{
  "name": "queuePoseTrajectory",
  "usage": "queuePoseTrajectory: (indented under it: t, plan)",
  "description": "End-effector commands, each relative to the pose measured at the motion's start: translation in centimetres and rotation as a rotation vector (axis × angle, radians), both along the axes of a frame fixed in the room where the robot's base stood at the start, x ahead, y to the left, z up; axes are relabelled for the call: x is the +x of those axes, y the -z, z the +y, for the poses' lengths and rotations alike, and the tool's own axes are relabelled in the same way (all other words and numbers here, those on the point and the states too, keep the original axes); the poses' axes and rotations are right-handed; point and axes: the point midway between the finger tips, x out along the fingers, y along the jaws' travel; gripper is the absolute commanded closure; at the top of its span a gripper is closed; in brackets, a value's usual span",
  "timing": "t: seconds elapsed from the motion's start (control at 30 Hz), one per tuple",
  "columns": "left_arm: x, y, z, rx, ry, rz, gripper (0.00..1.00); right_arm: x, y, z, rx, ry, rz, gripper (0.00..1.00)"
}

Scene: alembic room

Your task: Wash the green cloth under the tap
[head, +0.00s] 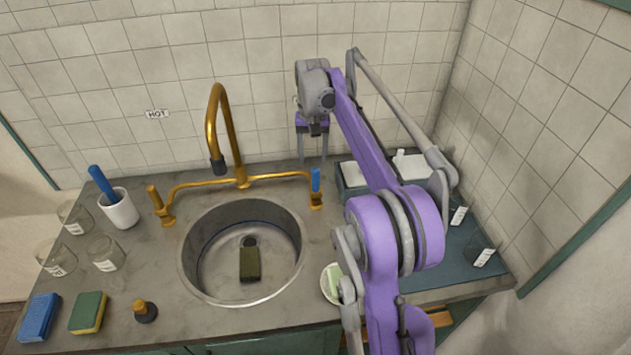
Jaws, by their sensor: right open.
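A dark green folded block, which looks like the green cloth (250,265), lies on the floor of the round sink (190,245), just in front of the drain. The brass tap (226,125) arches over the back of the sink with its dark nozzle above the basin. No water stream shows. The tap has a brass handle (157,199) on the left and a blue handle (316,180) on the right. My right gripper (312,157) points down with its fingers apart and empty, near the blue handle; the exact gap in depth is unclear. My left gripper is out of view.
A blue sponge (39,317), a green and yellow sponge (88,312) and a small dark stopper (145,311) are at front left. Labelled glasses (105,253) and a white mortar (120,210) stand behind. A dish (328,283) with pale soap is right of the sink.

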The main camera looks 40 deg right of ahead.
Motion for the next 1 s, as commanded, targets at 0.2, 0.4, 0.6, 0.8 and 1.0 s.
queuePoseTrajectory:
  t: [0.2,0.4,0.6,0.8,1.0]
  plan:
    - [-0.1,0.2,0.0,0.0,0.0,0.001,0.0,0.4,1.2,-1.4,0.009,0.027,0.019,0.39]
    - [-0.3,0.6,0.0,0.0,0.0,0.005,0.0,0.4,4.6,-1.3,0.008,0.026,0.018,0.39]
    - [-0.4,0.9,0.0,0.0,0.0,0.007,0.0,0.4,8.3,-1.3,0.008,0.026,0.017,0.39]
    - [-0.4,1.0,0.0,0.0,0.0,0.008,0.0,0.4,10.6,-1.3,0.009,0.026,0.016,0.39]
    - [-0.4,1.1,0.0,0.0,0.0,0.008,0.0,0.4,11.2,-1.3,0.009,0.026,0.016,0.39]
